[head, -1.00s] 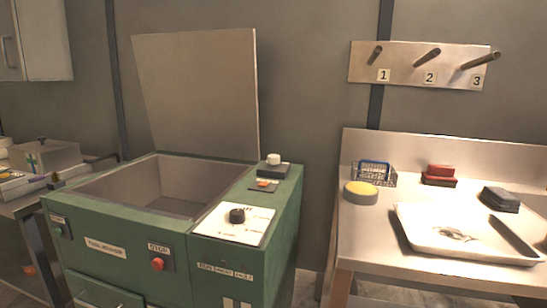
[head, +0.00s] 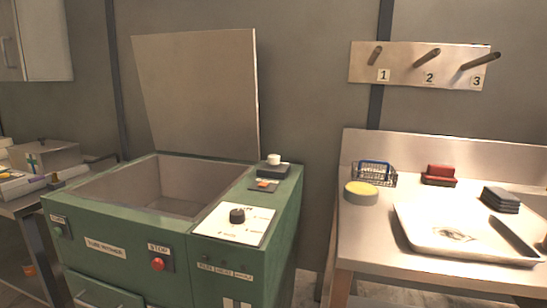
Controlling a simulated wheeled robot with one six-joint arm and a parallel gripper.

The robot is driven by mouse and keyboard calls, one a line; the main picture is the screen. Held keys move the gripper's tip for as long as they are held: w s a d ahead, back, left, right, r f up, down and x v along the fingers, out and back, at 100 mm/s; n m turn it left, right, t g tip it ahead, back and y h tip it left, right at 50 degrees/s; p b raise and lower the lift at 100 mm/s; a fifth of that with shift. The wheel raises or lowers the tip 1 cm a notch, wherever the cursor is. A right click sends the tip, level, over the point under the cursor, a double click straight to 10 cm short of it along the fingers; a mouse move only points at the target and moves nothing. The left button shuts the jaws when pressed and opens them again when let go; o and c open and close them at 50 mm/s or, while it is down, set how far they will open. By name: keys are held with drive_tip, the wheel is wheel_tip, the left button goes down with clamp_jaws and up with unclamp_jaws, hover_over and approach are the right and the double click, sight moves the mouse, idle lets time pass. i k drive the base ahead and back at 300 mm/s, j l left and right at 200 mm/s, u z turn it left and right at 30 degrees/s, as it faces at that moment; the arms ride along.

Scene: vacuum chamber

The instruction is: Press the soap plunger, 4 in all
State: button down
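A white round cap (head: 274,159) stands on a dark block at the back right corner of a green machine. It looks like a plunger, but no readable label marks it as the soap one. It stands upright and nothing touches it. My gripper is not in view, so its fingers and its distance from the cap cannot be told.
The green machine (head: 120,250) has an open basin, a raised lid (head: 197,95), a black dial (head: 237,216) and a red stop button (head: 158,264). The steel bench at right holds a white tray (head: 415,235), a yellow-topped disc (head: 361,193) and a wire basket (head: 374,174).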

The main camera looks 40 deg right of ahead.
sight(272, 159)
drive_tip(key=i+l, duration=0.15)
drive_tip(key=i, duration=0.25)
drive_tip(key=i+l, duration=0.15)
drive_tip(key=i, duration=0.3)
drive_tip(key=i+l, duration=0.15)
drive_tip(key=i, duration=0.25)
drive_tip(key=i+z, duration=0.15)
drive_tip(key=z, duration=1.25)
